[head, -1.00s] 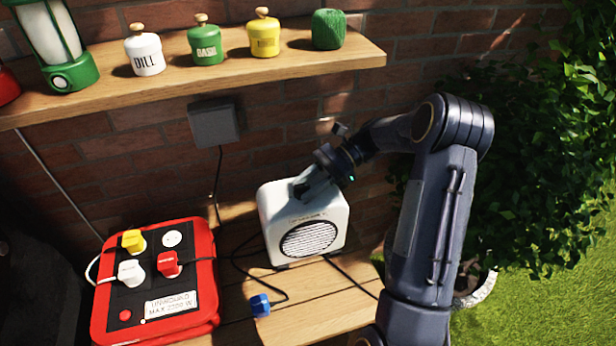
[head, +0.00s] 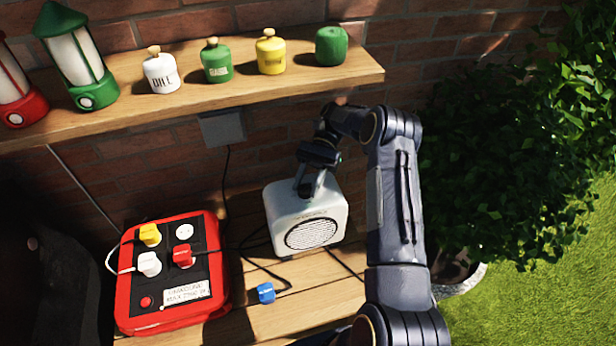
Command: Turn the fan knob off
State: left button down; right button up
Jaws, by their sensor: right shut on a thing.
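The white fan (head: 336,216) stands on the wooden table, with its round dark grille facing the front. My right gripper (head: 309,192) reaches down to the top of the fan from behind and is shut there on the fan knob. The knob itself is hidden by the fingers, so I cannot tell which way it points. My left gripper is not in view.
A red power box (head: 124,300) with yellow, white and red plugs lies to the left. A loose blue plug (head: 265,293) lies in front of the fan. A shelf (head: 270,86) with jars and lanterns hangs above. A potted bush (head: 480,170) stands right.

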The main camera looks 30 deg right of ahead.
dwell(0.5)
jog(key=o, duration=1)
jog(key=shift+r, duration=0.25)
notch_tip(320, 180, up, 2)
jog(key=shift+r+p, duration=0.25)
jog(key=shift+p, duration=0.9)
jog(key=s+a+r+b, duration=0.1)
jog(key=s+a+r, duration=0.1)
jog(key=s+r, duration=0.1)
jog(key=s+a+r+b, duration=0.2)
jog(key=s+a+r, duration=0.1)
jog(key=s, duration=0.2)
jog(key=s+a+r+b, duration=0.2)
jog(key=s+r, duration=0.2)
jog(key=shift+a, duration=0.25)
